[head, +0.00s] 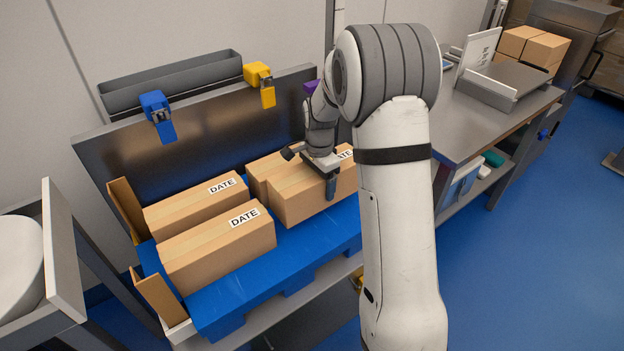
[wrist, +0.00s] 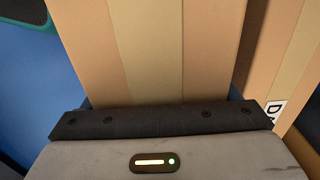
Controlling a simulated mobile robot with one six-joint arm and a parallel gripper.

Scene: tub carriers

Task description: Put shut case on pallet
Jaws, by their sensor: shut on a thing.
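The blue pallet (head: 285,275) lies on a metal bench and bears several shut cardboard cases. My gripper (head: 323,174) is shut on the front right case (head: 300,200), coming down on it from above. That case sits level at the pallet's right part; whether it touches the pallet or hangs just above is not clear. In the wrist view the held case (wrist: 150,50) fills the middle. A back right case (head: 261,168) stands close behind it. Two more cases, back left (head: 190,212) and front left (head: 215,250), carry DATE labels. My arm hides the pallet's right end.
Upright cardboard pieces (head: 158,296) stand at the pallet's left end. A dark back panel (head: 215,135) with blue (head: 158,115) and yellow (head: 260,84) tape dispensers rises behind. A metal table (head: 480,125) stands right. Blue floor (head: 540,240) is free at right.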

